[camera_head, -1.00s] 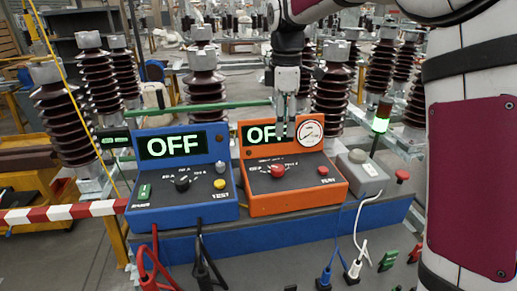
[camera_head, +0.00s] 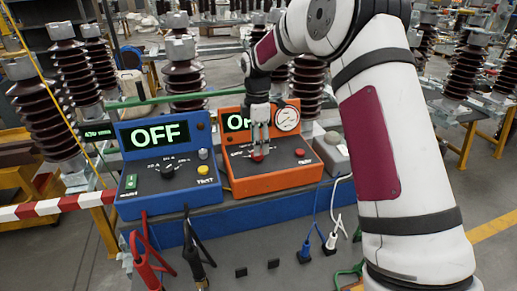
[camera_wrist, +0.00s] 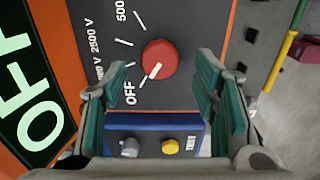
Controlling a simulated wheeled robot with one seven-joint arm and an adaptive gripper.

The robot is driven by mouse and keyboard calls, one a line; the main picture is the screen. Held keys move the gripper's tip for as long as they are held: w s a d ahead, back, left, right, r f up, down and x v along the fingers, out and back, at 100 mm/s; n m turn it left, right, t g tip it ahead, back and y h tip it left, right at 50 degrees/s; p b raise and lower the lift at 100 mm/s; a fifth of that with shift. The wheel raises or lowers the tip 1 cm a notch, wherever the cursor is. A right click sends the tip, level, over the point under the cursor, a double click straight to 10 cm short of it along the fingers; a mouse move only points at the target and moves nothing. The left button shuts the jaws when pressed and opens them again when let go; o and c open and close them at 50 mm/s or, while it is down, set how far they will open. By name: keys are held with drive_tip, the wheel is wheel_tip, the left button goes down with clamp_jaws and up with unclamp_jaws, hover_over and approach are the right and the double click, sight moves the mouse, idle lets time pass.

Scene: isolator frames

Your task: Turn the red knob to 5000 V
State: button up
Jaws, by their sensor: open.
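The red knob (camera_head: 258,156) is on the sloped face of the orange tester (camera_head: 283,183). In the wrist view the red knob (camera_wrist: 160,58) shows whole, with its white pointer mark toward the OFF label. A 2500 V label and a cut-off label starting with 500 are also printed around it. My gripper (camera_head: 260,146) is just above the knob, in front of the tester's display, which it partly hides. In the wrist view my gripper (camera_wrist: 163,70) is open, with one teal-padded finger on each side of the knob and visible gaps. The display (camera_wrist: 30,90) reads OFF.
A blue tester (camera_head: 150,190) reading OFF stands to the left, with black and yellow knobs. A round gauge (camera_head: 287,119) sits right of my gripper. A small red button (camera_head: 299,153) is right of the knob. A grey box (camera_head: 331,154) stands further right. Cables hang in front.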

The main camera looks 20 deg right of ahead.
drive_tip(key=shift+f+p, duration=0.3)
drive_tip(key=shift+f, duration=1.4)
